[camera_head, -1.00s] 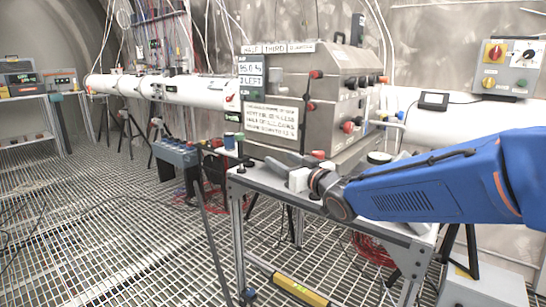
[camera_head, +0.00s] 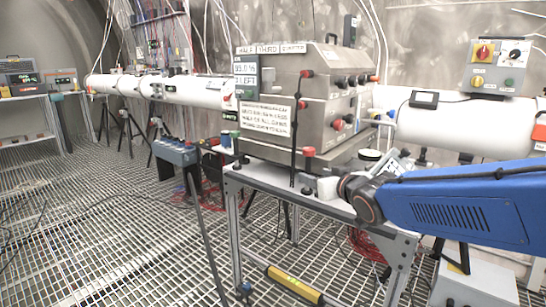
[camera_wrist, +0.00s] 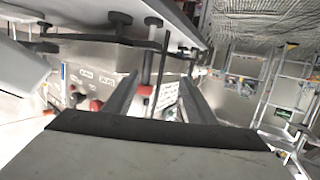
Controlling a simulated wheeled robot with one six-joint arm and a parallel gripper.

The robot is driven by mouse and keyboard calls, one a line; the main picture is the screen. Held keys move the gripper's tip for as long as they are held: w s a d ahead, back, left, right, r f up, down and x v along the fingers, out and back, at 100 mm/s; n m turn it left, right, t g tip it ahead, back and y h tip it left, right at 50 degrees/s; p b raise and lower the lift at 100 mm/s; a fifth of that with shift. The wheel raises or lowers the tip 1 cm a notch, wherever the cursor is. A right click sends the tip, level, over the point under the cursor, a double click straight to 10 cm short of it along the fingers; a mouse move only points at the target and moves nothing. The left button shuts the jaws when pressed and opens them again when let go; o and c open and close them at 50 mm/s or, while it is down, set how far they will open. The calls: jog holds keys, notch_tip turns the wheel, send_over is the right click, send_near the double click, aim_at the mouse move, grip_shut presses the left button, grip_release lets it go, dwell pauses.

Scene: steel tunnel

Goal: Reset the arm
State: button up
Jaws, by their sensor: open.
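My blue arm (camera_head: 460,213) reaches in from the right in the head view, with its dark wrist joint (camera_head: 360,198) above the right part of the metal table (camera_head: 290,183). My gripper (camera_wrist: 158,92) shows in the wrist view as two dark fingers spread apart, with nothing held between them. Past the fingers is a grey metal surface with red and black knobs. It looks like the steel control box (camera_head: 325,95), seen tilted. The gripper's fingers are hard to make out in the head view.
A white beam pipe (camera_head: 440,118) runs behind the box. A wall switch panel (camera_head: 497,68) is at the upper right. A blue connector box (camera_head: 175,152) stands left of the table. A yellow bar (camera_head: 293,284) is below. Open grating floor (camera_head: 90,225) lies at the left.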

jog(key=s+d+f+m+g+h, duration=0.2)
jog(key=s+d+f+h, duration=0.15)
jog(key=s+d, duration=0.45)
jog(key=s+d+f+g, duration=0.2)
jog(key=s+f, duration=0.2)
jog(key=s, duration=0.4)
jog(key=s+d+f+m+g+h, duration=0.1)
jog(key=s+d+f+g, duration=0.2)
jog(key=s, duration=0.5)
jog(key=s+d+f+m+g, duration=0.1)
jog(key=s+d+f+g, duration=0.1)
jog(key=s+f, duration=0.3)
jog(key=s+d, duration=0.1)
jog(key=s, duration=0.3)
jog(key=shift+g, duration=0.3)
jog(key=shift+h, duration=0.25)
